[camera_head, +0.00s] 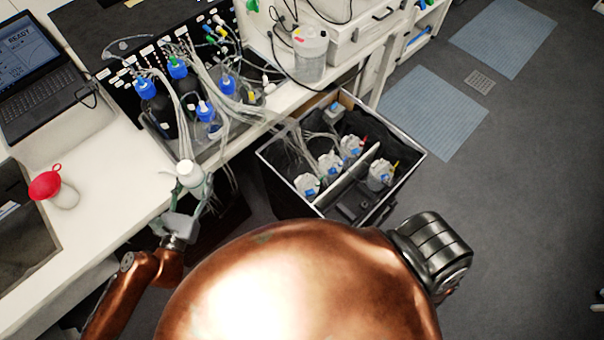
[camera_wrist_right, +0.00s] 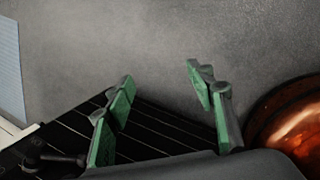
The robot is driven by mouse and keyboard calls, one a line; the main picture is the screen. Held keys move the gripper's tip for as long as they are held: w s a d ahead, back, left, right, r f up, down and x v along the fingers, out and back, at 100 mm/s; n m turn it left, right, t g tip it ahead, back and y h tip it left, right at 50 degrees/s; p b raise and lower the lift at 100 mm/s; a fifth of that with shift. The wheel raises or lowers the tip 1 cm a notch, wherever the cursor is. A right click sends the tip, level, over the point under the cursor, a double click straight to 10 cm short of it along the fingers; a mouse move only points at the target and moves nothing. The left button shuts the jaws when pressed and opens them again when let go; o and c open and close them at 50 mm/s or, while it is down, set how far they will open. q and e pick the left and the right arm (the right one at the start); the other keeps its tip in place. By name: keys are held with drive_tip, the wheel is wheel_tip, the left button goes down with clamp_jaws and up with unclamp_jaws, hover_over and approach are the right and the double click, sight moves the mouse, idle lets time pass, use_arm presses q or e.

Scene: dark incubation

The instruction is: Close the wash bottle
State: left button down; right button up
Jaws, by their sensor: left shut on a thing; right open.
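My left gripper (camera_head: 189,198) is shut on a bottle with a round white top (camera_head: 189,172), held upright just off the bench's front edge. Most of this bottle's body is hidden by the fingers and by tubing behind it. I cannot tell from here whether its top is open or closed. A whitish bottle with a wide red top (camera_head: 45,184) stands on the bench at the left, apart from the gripper. I cannot tell for certain which of the two is the wash bottle. My right gripper (camera_wrist_right: 160,80) is open and empty, above the floor.
A laptop (camera_head: 40,75) is on the white bench (camera_head: 105,165). Blue-capped bottles (camera_head: 147,88) with many tubes stand in a tray. A black open case (camera_head: 268,165) with several tubed bottles is right of the bench.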

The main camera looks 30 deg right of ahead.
sight(190, 190)
drive_tip(key=w+a+f+m+y, duration=0.1)
drive_tip(key=a+m, duration=0.3)
drive_tip(key=a, duration=0.7)
drive_tip(key=w+a+f+m+y, duration=0.2)
drive_tip(key=a+f+m, duration=0.1)
drive_tip(key=a, duration=0.8)
drive_tip(key=shift+w+a+f+m+t, duration=0.15)
drive_tip(key=shift+a+f+m+t, duration=0.25)
drive_tip(key=shift+f, duration=0.05)
use_arm(q)
drive_tip(key=shift+s+r, duration=0.1)
drive_tip(key=shift+s, duration=0.2)
drive_tip(key=a+n+y, duration=0.1)
drive_tip(key=s+a+n+t+y, duration=0.1)
drive_tip(key=s+t+y, duration=0.1)
drive_tip(key=shift+s+a+r+n, duration=0.15)
drive_tip(key=shift+a+r+n, duration=0.1)
drive_tip(key=shift+a+n, duration=0.15)
drive_tip(key=s+a+f+n+t+y, duration=0.1)
drive_tip(key=s+a+n+y, duration=0.1)
drive_tip(key=a+y, duration=0.2)
drive_tip(key=s+a+n+t+y, duration=0.1)
drive_tip(key=s+a+n+y, duration=0.1)
drive_tip(key=a, duration=0.7)
drive_tip(key=n+y, duration=0.1)
drive_tip(key=y, duration=0.1)
drive_tip(key=shift+f+y, duration=0.3)
drive_tip(key=shift+f, duration=0.05)
